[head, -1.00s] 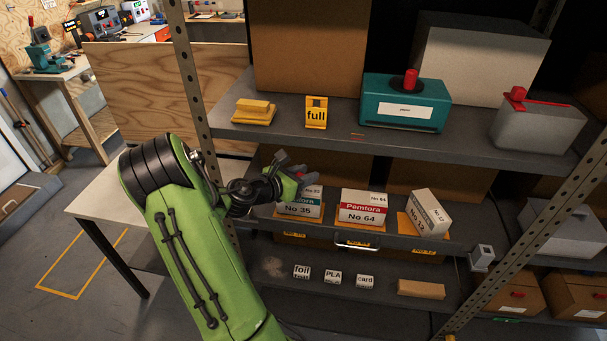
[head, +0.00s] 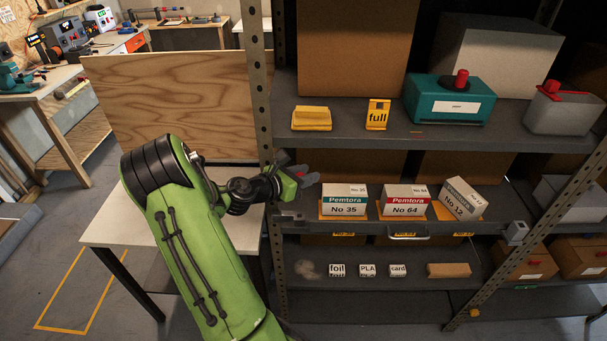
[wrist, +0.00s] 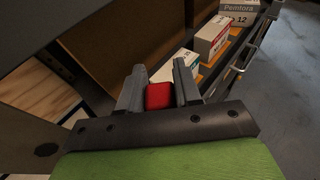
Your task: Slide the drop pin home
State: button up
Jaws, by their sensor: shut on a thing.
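My gripper (head: 303,176) is at the left end of the middle shelf, beside the left upright post. In the wrist view my gripper (wrist: 159,86) is shut on a small red block-like piece (wrist: 158,97), which sits between the two grey fingers. The red piece may be the head of the drop pin; its lower part is hidden. A bit of red (head: 299,170) also shows at the gripper in the head view. I cannot make out a pin hole. A grey bracket (head: 290,217) is on the left post below my gripper.
The middle shelf (head: 408,238) has a front handle and bears white cartons No 35 (head: 344,204), No 64 (head: 405,202) and a tilted No 12 (head: 462,199). A grey block (head: 516,233) is at the right post. A white table (head: 130,230) stands left.

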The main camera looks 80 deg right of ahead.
jog(key=shift+w+f, duration=0.1)
jog(key=shift+w, duration=0.2)
notch_tip(320, 180, down, 6)
jog(key=b, duration=0.3)
jog(key=shift+s, duration=0.1)
jog(key=shift+r+p, duration=0.25)
jog(key=shift+p, duration=0.4)
dwell(1.2)
jog(key=shift+f, duration=0.2)
jog(key=shift+f+b, duration=0.3)
jog(key=shift+b, duration=0.05)
jog(key=shift+f+b, duration=1.9)
jog(key=shift+f, duration=1.15)
jog(key=o, duration=1.1)
